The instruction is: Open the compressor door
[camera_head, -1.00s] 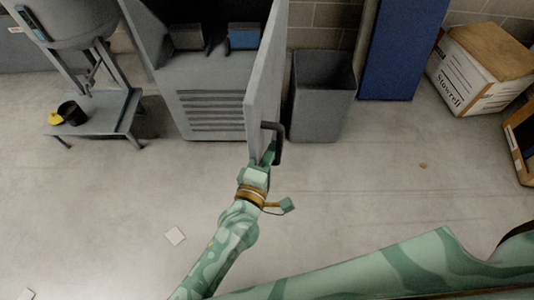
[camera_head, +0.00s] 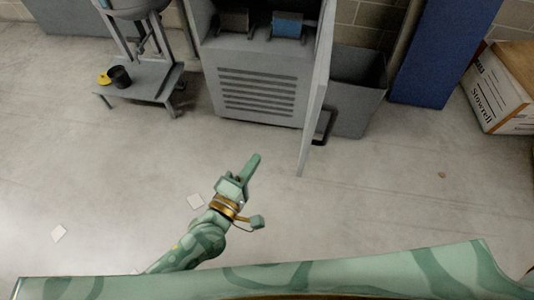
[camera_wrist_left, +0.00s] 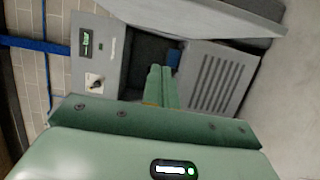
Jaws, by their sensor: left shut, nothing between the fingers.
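The grey compressor cabinet (camera_head: 258,92) stands at the top middle of the head view, with a vented lower front. Its door (camera_head: 314,105) stands open, swung out toward me and seen nearly edge-on. The dark door handle (camera_head: 324,126) is on the door's right side, partly hidden. My left gripper (camera_head: 254,162) is shut and empty, in front of the cabinet and left of the door, apart from both. In the left wrist view the shut fingers (camera_wrist_left: 161,86) point at the cabinet (camera_wrist_left: 215,80), and the door (camera_wrist_left: 215,18) spans the top. My right gripper is not in view.
A grey bin (camera_head: 357,92) stands right of the door. A blue cabinet (camera_head: 433,55) and a cardboard box (camera_head: 497,95) stand farther right. A stand (camera_head: 150,75) with a black cup (camera_head: 119,76) is at the left. The floor in front is mostly clear.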

